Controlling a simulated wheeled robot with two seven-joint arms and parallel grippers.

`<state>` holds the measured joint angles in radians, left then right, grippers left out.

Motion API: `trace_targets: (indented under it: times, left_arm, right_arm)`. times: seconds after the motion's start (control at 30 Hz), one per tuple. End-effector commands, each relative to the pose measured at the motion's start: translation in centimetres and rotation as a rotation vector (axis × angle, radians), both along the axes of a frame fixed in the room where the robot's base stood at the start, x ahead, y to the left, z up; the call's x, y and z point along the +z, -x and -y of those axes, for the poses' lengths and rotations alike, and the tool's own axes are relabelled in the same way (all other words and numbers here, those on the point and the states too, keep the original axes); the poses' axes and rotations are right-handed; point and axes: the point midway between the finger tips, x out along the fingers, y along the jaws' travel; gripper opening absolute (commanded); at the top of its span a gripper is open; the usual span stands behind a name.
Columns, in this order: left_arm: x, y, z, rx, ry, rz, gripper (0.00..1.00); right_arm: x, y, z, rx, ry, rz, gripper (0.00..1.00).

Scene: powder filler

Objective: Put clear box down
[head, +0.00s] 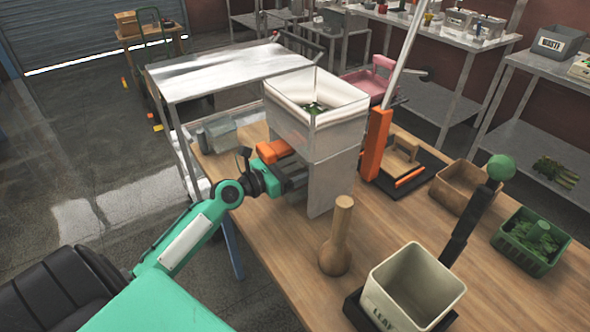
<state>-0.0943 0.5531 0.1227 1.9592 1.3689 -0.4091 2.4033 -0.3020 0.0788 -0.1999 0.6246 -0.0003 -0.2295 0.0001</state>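A clear, open-topped box (297,124) with some green leafy matter inside is at the middle of the head view, on or just above a grey metal stand (335,178) on the wooden table. I cannot tell whether its underside is fully seated. My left gripper (292,182) is low at the left side of the stand, below the box and next to an orange block (275,151). Its fingertips are small and partly hidden against the stand, so their opening and any contact are unclear. My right gripper is not in view.
An orange post (375,143) stands right of the box. A wooden pestle-like piece (337,245), a cream bin (415,285), a cardboard box (465,187) and a green basket (528,243) occupy the table's front and right. A metal table (225,70) stands behind.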

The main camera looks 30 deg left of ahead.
Motion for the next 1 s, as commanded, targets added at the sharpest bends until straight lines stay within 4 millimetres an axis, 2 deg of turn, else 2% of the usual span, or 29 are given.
trace_targets:
  times: [0.07, 0.23, 0.47, 0.5, 0.6, 0.87, 1.0]
  left_arm:
    - [-1.3, 0.0, 0.0, 0.001, 0.001, -0.001, 0.54]
    - [-1.5, 0.0, 0.0, 0.001, -0.001, 0.001, 0.54]
    - [-1.7, 0.0, 0.0, 0.001, 0.0, 0.001, 0.54]
    - [-1.8, 0.0, 0.0, 0.001, 0.0, 0.0, 0.83]
    - [-1.7, 0.0, 0.0, 0.001, 0.0, 0.0, 1.0]
    - [-1.4, 0.0, 0.0, 0.0, -0.001, 0.0, 1.0]
    - [-1.6, 0.9, -0.4, 0.002, 0.0, -0.001, 1.0]
  right_arm:
    - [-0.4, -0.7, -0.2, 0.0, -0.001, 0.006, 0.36]
    - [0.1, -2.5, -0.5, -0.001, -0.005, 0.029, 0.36]
    - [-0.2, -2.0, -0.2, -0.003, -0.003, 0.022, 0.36]
    - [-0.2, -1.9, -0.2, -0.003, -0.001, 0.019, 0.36]
    - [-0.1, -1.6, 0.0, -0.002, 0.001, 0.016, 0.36]
    - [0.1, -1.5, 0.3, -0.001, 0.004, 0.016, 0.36]
    - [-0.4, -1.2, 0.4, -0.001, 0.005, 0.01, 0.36]
